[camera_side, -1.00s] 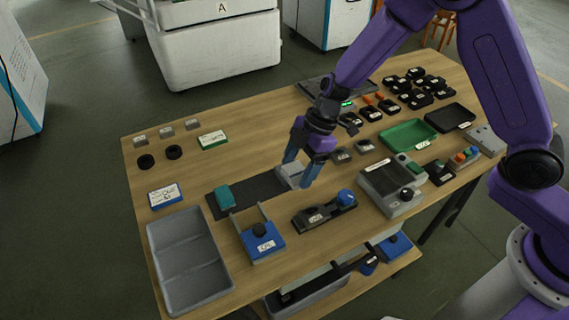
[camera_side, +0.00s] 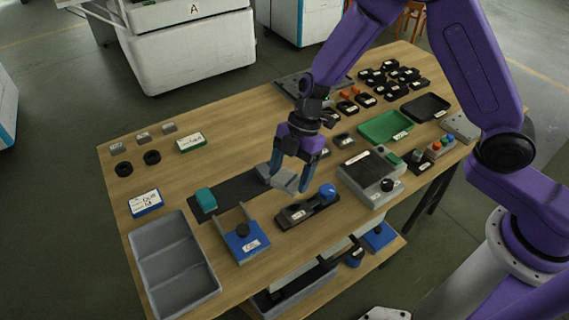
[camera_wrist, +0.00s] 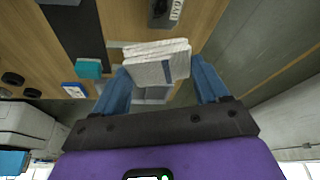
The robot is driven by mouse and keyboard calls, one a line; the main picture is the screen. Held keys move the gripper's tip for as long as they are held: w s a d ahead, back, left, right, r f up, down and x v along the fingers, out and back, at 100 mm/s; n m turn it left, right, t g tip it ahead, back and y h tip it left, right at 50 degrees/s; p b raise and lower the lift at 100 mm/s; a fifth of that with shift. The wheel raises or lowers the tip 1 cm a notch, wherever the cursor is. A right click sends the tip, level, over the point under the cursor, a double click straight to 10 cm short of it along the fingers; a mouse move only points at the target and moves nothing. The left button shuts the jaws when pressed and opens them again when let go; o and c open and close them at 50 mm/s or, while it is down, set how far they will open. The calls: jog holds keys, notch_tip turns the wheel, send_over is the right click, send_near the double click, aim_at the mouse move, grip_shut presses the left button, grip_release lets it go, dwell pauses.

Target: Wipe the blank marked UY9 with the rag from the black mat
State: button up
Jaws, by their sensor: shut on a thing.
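My gripper (camera_side: 289,183) is shut on a folded pale grey rag (camera_side: 276,177) at the right end of the black mat (camera_side: 238,190). In the wrist view the rag (camera_wrist: 157,62) sits between the blue fingers, its layered edge showing. The height of the rag over the mat is hard to judge. In the side view the tags are too small to read, so I cannot tell surely which piece is UY9.
A teal block (camera_side: 204,199) is at the mat's left end. A blue fixture (camera_side: 245,243), a dark fixture with a blue knob (camera_side: 327,190) and a grey unit (camera_side: 368,173) stand nearby. A grey tray (camera_side: 174,268) is front left.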

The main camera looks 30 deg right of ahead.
jog(key=s+n+g, duration=0.1)
jog(key=n, duration=0.1)
jog(key=s+d+f+n+h, duration=0.1)
jog(key=n, duration=0.2)
jog(key=shift+s+d+f+g, duration=0.1)
jog(key=shift+s+f+g, duration=0.1)
jog(key=shift+s+g, duration=0.2)
jog(key=shift+f, duration=3.7)
jog(key=shift+w+f, duration=0.2)
jog(key=shift+w, duration=0.5)
jog(key=shift+c, duration=0.4)
jog(key=shift+w, duration=1.4)
jog(key=shift+s, duration=2)
jog(key=shift+s+r, duration=0.1)
jog(key=shift+r, duration=3.95)
